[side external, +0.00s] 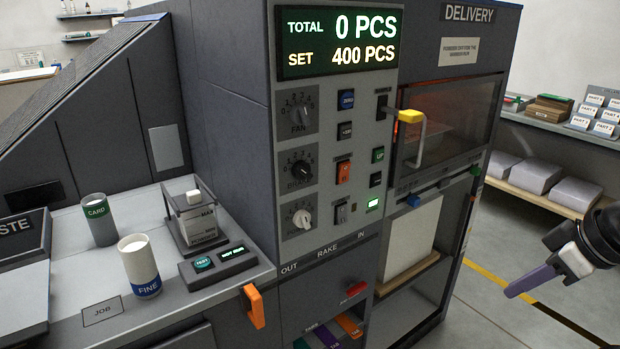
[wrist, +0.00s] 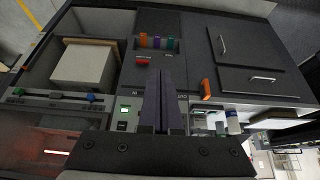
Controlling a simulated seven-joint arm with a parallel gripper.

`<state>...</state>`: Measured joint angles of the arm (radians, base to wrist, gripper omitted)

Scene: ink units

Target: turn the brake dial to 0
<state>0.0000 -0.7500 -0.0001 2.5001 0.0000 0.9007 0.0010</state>
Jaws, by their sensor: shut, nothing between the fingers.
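The brake dial (side external: 300,169) is the black knob in the middle of a column of three on the grey control panel (side external: 333,250), in the side external view. Numbers ring it, but its setting is too small to read surely. My gripper (side external: 510,291) is at the lower right of that view, well apart from the panel, with its purple fingers pointing left. In the wrist view my gripper (wrist: 166,74) shows its fingers together with nothing between them. The fingers and mount cover part of the panel there, and I cannot make out the brake dial.
The fan dial (side external: 299,114) is above the brake dial and a pale-knobbed dial (side external: 302,219) below it. Switches stand to their right. An orange handle (side external: 253,306) sticks out lower left. Open floor lies between gripper and machine.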

